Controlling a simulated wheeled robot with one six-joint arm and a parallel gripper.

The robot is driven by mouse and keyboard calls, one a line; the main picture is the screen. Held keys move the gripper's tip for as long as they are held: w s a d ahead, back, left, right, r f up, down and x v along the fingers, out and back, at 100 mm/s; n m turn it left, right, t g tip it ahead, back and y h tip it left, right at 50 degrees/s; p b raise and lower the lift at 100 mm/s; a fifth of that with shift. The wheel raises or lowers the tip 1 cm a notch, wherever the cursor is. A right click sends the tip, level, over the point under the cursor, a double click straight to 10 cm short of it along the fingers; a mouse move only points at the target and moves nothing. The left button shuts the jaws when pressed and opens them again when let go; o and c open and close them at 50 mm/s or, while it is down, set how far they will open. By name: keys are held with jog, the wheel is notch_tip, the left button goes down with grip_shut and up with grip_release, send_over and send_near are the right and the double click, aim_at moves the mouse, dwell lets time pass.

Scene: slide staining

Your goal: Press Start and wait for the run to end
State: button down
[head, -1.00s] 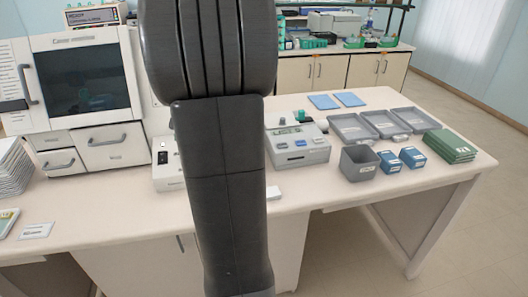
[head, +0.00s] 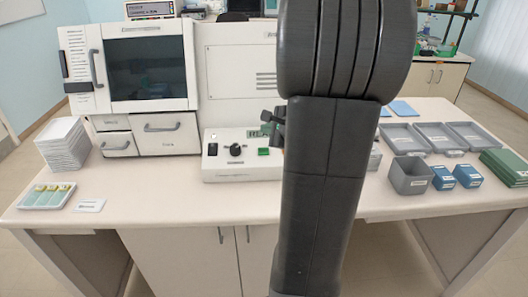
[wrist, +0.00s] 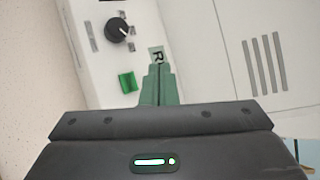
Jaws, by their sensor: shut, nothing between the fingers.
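The staining machine (head: 238,62) stands at the back of the bench, with a dark window (head: 146,68) in its left part. The green button (wrist: 127,80) lies just left of the fingertips, with the knob (wrist: 117,29) beyond. No contact with the button shows. The button's label is not readable.
My arm blocks the middle right of the head view. A stack of white trays (head: 64,146) and a slide tray (head: 46,196) lie at left. Grey trays (head: 403,138), a grey bin (head: 409,178) and blue boxes (head: 467,177) stand at right. The bench front is clear.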

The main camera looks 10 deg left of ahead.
aim_at(263, 151)
jog(key=shift+w+a+f+b, duration=0.15)
jog(key=shift+w+f+b, duration=0.3)
jog(key=shift+f+b, duration=0.75)
jog(key=shift+w+a+f+b, duration=0.1)
jog(key=shift+w+f+b, duration=0.6)
jog(key=shift+f, duration=0.8)
jog(key=shift+w+a+f+b, duration=0.15)
jog(key=shift+w+f+b, duration=0.1)
jog(key=shift+f+b, duration=1)
jog(key=shift+f, duration=0.2)
jog(key=shift+w+f+b, duration=0.15)
jog(key=shift+f+b, duration=0.1)
jog(key=shift+b, duration=0.1)
